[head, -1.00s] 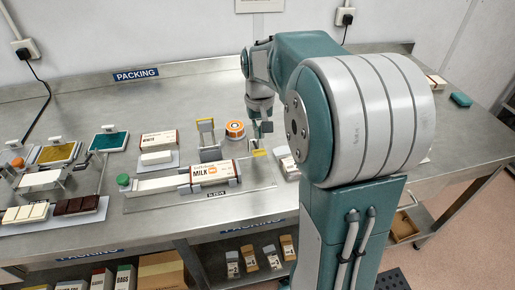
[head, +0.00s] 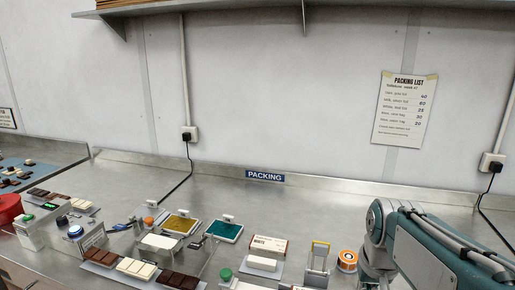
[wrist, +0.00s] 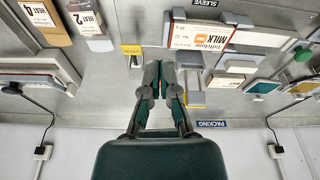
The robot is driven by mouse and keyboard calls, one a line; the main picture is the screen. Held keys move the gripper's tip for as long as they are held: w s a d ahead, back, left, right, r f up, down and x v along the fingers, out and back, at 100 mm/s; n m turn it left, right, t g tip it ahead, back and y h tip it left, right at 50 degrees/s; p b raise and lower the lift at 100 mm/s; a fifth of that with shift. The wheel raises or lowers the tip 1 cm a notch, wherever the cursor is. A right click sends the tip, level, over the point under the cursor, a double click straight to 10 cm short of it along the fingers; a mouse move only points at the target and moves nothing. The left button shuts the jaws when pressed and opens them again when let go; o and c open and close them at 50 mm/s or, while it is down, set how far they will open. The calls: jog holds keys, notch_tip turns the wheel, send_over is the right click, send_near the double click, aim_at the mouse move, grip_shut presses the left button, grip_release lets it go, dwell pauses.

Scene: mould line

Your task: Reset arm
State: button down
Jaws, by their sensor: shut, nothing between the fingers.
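My arm (head: 440,245) shows at the lower right of the head view, bent over the packing bench; its lower end runs out at the bottom edge. My gripper (wrist: 167,72) shows in the middle of the wrist view, with its fingers together and nothing between them. It hangs over bare bench, apart from the things around it. In the wrist view a milk bar carton (wrist: 201,35) lies in the sleeve fixture, right of the fingertips. A small yellow-topped piece (wrist: 131,50) is left of them.
An orange tape roll (head: 347,260), a grey-and-yellow stand (head: 319,257) and a white bar carton (head: 268,246) stand near the arm. Chocolate trays (head: 137,267) and coloured pads (head: 224,231) lie further left. A shelf (head: 215,8) hangs above. The rear bench strip is clear.

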jog(key=s+a+n+t, duration=0.1)
jog(key=s+a+t, duration=0.2)
jog(key=s, duration=0.8)
jog(key=shift+s+a+n, duration=0.15)
jog(key=shift+a+n, duration=0.25)
jog(key=shift+a, duration=0.95)
